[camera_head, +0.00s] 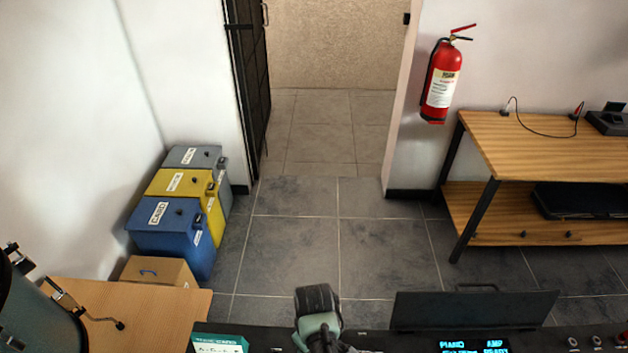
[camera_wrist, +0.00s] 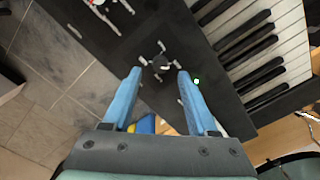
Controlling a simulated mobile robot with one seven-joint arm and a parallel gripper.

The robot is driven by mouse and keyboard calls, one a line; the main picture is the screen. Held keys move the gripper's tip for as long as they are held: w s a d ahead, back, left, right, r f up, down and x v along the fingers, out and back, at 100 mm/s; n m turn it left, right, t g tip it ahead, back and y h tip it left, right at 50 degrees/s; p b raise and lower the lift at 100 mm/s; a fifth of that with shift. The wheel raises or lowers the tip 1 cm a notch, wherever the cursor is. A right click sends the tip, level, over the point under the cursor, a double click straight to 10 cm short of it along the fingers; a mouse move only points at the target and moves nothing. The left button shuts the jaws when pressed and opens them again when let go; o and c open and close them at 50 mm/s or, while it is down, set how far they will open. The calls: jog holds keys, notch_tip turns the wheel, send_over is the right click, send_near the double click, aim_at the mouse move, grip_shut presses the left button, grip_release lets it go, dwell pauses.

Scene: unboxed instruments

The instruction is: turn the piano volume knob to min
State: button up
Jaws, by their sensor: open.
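The piano shows in the wrist view as a black panel (camera_wrist: 120,43) beside white and black keys (camera_wrist: 262,42). A small dark round knob (camera_wrist: 159,63) with white marks around it sits on the panel. My gripper (camera_wrist: 160,72) is open, with its two blue fingers apart and the knob appearing between their tips. I cannot tell whether the fingers touch the panel. In the head view only the top strip of the piano (camera_head: 395,341) shows, with a lit display (camera_head: 475,345) reading PIANO and AMP. My wrist covers part of it, and the fingertips are hidden there.
A dark flat stand (camera_head: 470,308) rises behind the piano. Several small knobs (camera_head: 597,341) are at its right. A wooden table (camera_head: 150,300) is at left, with coloured bins (camera_head: 175,222) behind. A wooden shelf unit (camera_head: 550,140) stands right. The tiled floor between is clear.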

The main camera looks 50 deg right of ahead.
notch_tip(320, 180, up, 10)
jog(key=shift+f+b, duration=0.2)
jog(key=shift+b, duration=0.15)
dwell(0.4)
